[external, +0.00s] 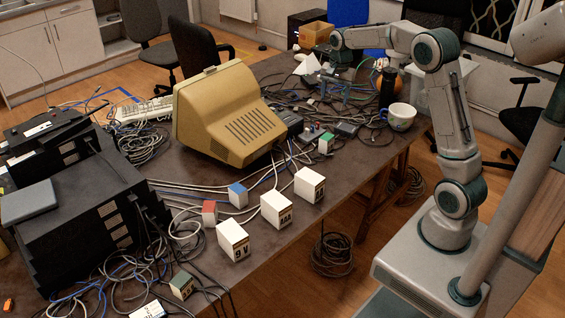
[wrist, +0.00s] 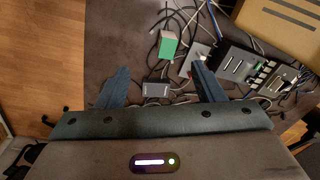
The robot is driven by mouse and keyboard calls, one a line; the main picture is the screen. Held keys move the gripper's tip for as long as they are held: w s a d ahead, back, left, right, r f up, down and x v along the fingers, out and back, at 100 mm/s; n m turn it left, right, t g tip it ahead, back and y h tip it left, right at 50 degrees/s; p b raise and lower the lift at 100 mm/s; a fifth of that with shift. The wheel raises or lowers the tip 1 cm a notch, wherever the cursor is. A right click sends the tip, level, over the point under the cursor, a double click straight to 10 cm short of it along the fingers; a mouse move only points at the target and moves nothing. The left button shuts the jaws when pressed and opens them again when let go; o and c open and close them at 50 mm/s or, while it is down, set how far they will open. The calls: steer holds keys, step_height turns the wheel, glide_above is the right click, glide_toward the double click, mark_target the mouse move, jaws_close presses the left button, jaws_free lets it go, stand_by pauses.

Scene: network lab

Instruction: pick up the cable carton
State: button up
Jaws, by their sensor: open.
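Several small cartons stand on the table, and I cannot read which is the cable carton. A green-and-white carton (external: 326,143) stands beside the beige monitor; a green carton, apparently the same one, shows in the wrist view (wrist: 169,44). A blue carton (external: 238,195), a red carton (external: 209,213) and a front green carton (external: 182,286) stand among cables. My gripper (external: 334,46) is over the far end of the table. In the wrist view its fingers (wrist: 162,86) are apart and empty, with the green carton beyond them.
White cartons (external: 276,209) stand in front of the beige monitor (external: 230,115). Loose cables and small devices (external: 345,130) cover the table around them. A white mug (external: 401,116) stands near the right edge. An open brown box (external: 317,34) is at the far end.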

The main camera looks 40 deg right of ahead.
mark_target(327, 136)
steer(key=w+d+f+m, duration=0.1)
steer(key=f, duration=0.7)
steer(key=w+d+f+m+b, duration=0.1)
steer(key=w+d+f, duration=0.1)
steer(key=f, duration=0.6)
steer(key=w+d+f+m+g+b, duration=0.1)
steer(key=w+f, duration=0.1)
steer(key=f, duration=0.6)
steer(key=shift+w+d+f, duration=0.1)
steer(key=shift+d, duration=0.15)
steer(key=c, duration=1.1)
